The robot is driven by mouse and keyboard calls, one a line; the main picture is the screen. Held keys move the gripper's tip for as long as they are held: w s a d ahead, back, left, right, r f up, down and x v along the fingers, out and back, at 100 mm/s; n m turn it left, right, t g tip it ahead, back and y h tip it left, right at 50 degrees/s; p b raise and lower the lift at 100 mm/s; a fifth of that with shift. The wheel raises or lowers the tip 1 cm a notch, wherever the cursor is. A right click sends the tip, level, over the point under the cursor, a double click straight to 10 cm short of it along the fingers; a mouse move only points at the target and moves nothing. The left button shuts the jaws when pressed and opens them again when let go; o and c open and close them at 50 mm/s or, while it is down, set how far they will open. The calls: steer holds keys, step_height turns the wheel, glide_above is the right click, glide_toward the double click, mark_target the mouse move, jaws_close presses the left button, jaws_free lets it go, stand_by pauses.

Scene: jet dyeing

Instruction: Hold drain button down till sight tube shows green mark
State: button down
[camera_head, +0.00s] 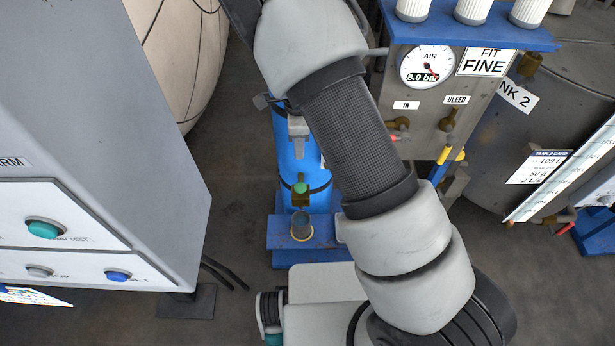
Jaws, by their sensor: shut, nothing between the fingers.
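A blue upright cylinder (283,140) stands left of my arm, partly hidden behind it. A small brass fitting with a green button on top (300,187) is on its lower front; it looks like a drain button, but no label is readable. A small grey piece with a narrow pale strip below it (298,146) is on the cylinder's front above the button. It may be the sight tube; I can make out no green mark on it. A small cup (302,227) stands below the brass fitting. My arm leaves the picture at the top, and my gripper is not in view.
A grey console (95,150) at left has a green button (44,229), a grey button (39,271) and a blue button (117,276). An air panel (432,110) with a gauge reading 8.0 bar and a tank (555,85) stand at right. Dark floor (232,190) shows beside the console.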

mark_target(301, 188)
steer(key=shift+f, duration=0.35)
step_height(301, 188, down, 14)
steer(key=b, duration=0.3)
steer(key=shift+r, duration=0.1)
steer(key=shift+f, duration=0.2)
steer(key=shift+f+b, duration=0.55)
steer(key=shift+f, duration=0.3)
steer(key=shift+s+d+f, duration=0.1)
steer(key=shift+s+f, duration=0.05)
steer(key=shift+s, duration=0.1)
stand_by(1.6)
